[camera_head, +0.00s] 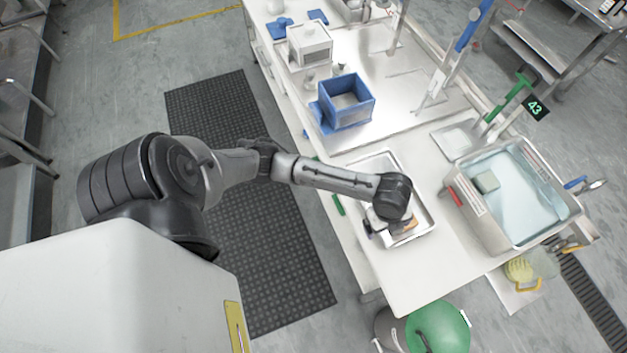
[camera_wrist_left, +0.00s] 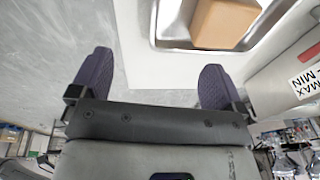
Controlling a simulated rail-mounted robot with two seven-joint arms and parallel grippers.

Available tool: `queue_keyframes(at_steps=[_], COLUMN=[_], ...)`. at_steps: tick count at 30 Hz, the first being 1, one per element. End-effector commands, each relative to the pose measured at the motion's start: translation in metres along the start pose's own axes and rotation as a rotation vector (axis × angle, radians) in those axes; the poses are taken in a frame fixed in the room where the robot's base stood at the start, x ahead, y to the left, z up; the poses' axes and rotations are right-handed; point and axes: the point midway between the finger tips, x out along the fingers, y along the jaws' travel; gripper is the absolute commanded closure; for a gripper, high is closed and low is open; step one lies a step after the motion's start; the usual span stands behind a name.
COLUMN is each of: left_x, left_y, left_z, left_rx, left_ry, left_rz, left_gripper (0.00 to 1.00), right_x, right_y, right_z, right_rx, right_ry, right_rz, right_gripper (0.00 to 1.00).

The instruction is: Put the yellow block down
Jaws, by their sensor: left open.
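The yellow block, tan-orange in these views, lies in a shallow metal tray (camera_head: 376,166) on the white bench. In the left wrist view the block (camera_wrist_left: 224,22) sits inside the tray, whose rim (camera_wrist_left: 168,28) shows beside it. In the head view only a small orange part of the block (camera_head: 411,225) shows beside my left gripper (camera_head: 388,222), which hides the rest. My left gripper is over the near part of the tray. In the left wrist view its two dark fingers (camera_wrist_left: 153,80) are wide apart with nothing between them. The block is beyond the fingertips, to the right.
A metal sink basin (camera_head: 480,215) with water stands right of the tray. A blue open box (camera_head: 347,103) and a white box (camera_head: 309,44) stand farther back. A green-topped bin (camera_head: 440,330) is below the bench's front edge. The bench in front of the tray is clear.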

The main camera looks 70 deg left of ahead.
Motion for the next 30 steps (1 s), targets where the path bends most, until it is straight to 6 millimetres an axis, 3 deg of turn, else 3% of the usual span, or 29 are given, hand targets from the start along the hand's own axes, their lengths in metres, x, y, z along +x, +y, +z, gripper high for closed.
queue_keyframes(at_steps=[1,3,6,15,21,30], left_x=[0.007,0.009,0.008,-0.013,-0.024,-0.027], left_y=[0.024,0.048,0.082,0.162,0.190,0.196], left_z=[-0.016,-0.029,-0.036,-0.010,0.008,0.012], left_rx=[-0.092,-0.245,-0.483,-1.118,-1.323,-1.370], left_ry=[0.039,0.075,0.111,0.098,0.058,0.047], left_rz=[-0.015,-0.048,-0.088,-0.190,-0.236,-0.250], left_gripper=[0.06,0.06,0.06,0.06,0.06,0.06], right_x=[0.000,0.000,0.000,0.000,0.000,0.000], right_y=[0.000,0.000,0.001,0.002,0.002,0.002], right_z=[0.000,0.000,0.001,0.001,0.001,0.001], right_rx=[0.000,-0.001,-0.002,-0.005,-0.006,-0.005], right_ry=[0.000,-0.001,-0.002,-0.002,-0.003,-0.003], right_rz=[0.000,0.001,0.001,0.004,0.005,0.005], right_gripper=[0.57,0.57,0.57,0.57,0.57,0.57])
